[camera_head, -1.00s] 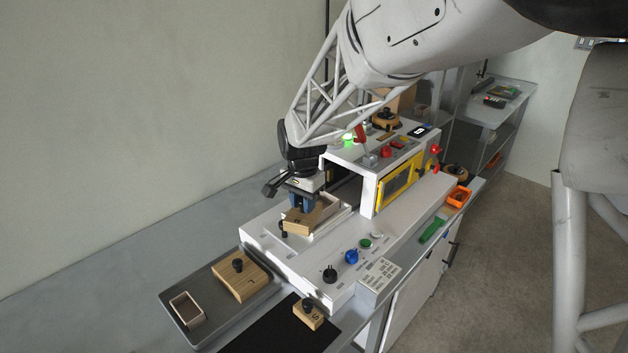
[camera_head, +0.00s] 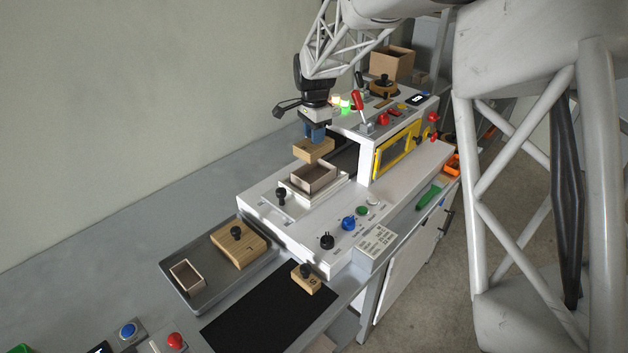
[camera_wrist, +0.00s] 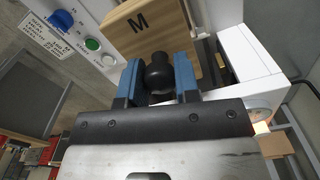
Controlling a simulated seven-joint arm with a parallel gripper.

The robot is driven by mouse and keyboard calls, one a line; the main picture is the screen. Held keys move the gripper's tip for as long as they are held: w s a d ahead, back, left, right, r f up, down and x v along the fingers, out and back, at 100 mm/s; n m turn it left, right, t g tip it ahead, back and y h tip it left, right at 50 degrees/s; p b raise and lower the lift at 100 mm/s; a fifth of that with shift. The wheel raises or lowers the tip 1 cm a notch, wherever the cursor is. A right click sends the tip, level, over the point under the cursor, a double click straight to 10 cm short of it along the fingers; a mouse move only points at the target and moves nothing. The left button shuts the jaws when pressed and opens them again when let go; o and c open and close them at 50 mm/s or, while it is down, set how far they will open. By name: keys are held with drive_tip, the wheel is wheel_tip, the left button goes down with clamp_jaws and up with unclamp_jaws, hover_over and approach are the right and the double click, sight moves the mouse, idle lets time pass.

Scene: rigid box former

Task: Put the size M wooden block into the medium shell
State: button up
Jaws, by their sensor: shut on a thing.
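The size M wooden block (camera_head: 314,151) is a light wooden slab, and its "M" face shows in the wrist view (camera_wrist: 138,30). My gripper (camera_head: 314,132) is shut on the black knob of this block; in the wrist view its blue fingers (camera_wrist: 158,80) stand on both sides of the knob. The block hangs above the medium shell (camera_head: 314,179), an open-topped thin-walled box seated on the white machine's holder. A gap shows between the block and the shell's rim. The shell is not clearly seen in the wrist view.
The white machine body (camera_head: 270,208) has a small black knob (camera_head: 281,194) left of the shell and a yellow-framed window (camera_head: 397,156) to its right. A grey tray (camera_head: 190,250) holds another knobbed block (camera_head: 238,245) and a small shell (camera_head: 187,276).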

sight(314, 152)
drive_tip(key=shift+f, duration=3.15)
drive_tip(key=shift+f, duration=1.9)
drive_tip(key=o, duration=1)
drive_tip(key=shift+f, duration=0.15)
wheel_tip(314, 152, up, 12)
drive_tip(key=shift+r, duration=0.15)
